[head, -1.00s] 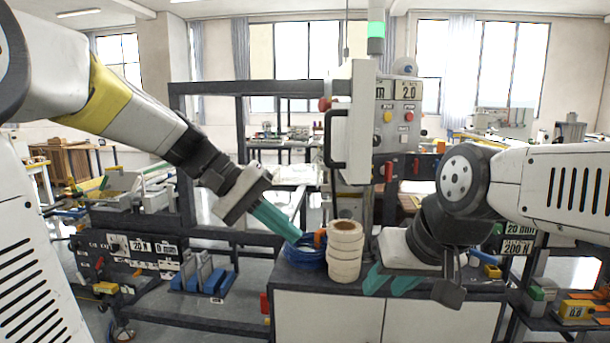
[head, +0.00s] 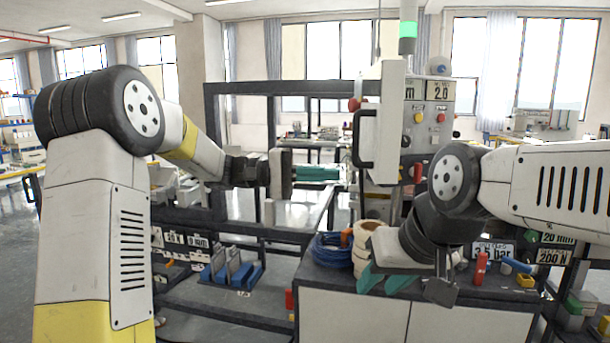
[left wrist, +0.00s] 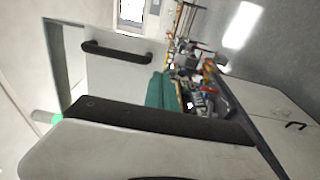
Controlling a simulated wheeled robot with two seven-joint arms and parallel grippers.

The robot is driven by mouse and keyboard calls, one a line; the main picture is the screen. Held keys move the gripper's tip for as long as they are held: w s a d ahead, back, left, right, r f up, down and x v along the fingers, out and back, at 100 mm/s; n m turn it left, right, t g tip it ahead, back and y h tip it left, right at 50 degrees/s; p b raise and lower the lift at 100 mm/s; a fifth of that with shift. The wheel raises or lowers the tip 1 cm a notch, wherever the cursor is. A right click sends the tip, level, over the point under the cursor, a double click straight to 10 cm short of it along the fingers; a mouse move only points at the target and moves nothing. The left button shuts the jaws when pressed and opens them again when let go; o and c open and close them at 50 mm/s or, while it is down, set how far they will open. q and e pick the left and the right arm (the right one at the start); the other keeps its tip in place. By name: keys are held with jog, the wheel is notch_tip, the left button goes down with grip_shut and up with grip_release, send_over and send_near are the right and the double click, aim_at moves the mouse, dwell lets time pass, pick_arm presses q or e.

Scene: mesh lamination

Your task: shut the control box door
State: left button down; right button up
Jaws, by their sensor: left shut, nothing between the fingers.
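The control box door (head: 390,120) is a pale panel with a black bar handle (head: 363,140). It stands open, swung out from the grey control box front (head: 430,105) with its buttons. My left gripper (head: 338,173) is shut and empty. It points right, at about the height of the handle's lower end, just left of the door in the head view. In the left wrist view the teal fingers (left wrist: 158,92) appear beside the door (left wrist: 110,75) and below its handle (left wrist: 116,51); I cannot tell whether they touch. My right gripper (head: 385,281) is open and empty, low over the bench.
A white-doored cabinet (head: 350,318) stands below the box. On its top are a blue cable coil (head: 328,248), cream tape rolls (head: 366,238) and a red bottle (head: 481,268). A dark frame (head: 290,88) stands behind my left arm. A green-lit signal tower (head: 408,30) rises above the box.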

aim_at(372, 176)
pick_arm(q)
jog(key=d, duration=0.4)
jog(key=s+d, duration=0.1)
jog(key=d, duration=0.1)
jog(key=shift+d, duration=0.4)
